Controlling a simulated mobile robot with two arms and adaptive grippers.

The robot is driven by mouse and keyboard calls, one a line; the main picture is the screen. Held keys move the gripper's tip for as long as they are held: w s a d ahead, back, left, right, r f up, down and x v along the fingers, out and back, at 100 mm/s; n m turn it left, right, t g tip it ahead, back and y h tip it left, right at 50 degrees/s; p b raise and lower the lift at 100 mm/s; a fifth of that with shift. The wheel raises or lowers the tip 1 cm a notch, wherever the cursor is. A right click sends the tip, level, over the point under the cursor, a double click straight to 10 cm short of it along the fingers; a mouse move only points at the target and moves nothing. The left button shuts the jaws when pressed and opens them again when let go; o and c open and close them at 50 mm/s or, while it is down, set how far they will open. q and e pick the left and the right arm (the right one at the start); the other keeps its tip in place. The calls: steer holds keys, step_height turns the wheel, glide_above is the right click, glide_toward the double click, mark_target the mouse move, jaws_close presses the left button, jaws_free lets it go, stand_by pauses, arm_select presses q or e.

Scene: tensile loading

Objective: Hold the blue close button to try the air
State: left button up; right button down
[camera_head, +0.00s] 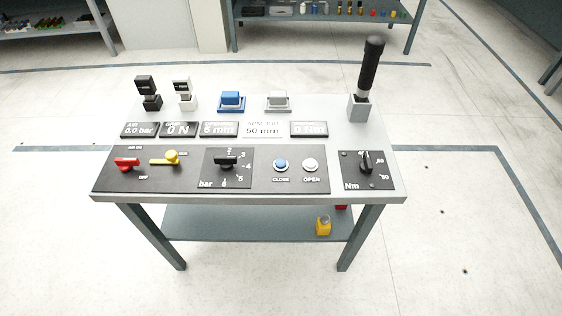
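The blue close button (281,165) sits on the dark control panel in the middle of the table, above the label "CLOSE". It is a small round blue cap in a light ring, and nothing touches it. A white open button (310,165) sits just to its right, above the label "OPEN". A display (140,130) at the left reads "0.0 bar". A red handle (127,163) and a yellow handle (165,159) are at the panel's left. A black knob (226,160) sits on the bar dial. Neither gripper shows in this view.
The table (250,198) has a lower shelf with a yellow item (323,226). A tall black-handled tool (371,65) stands upright at the back right. Blue (231,100) and grey blocks (278,100) and two small upright pieces stand along the back. The floor around is clear.

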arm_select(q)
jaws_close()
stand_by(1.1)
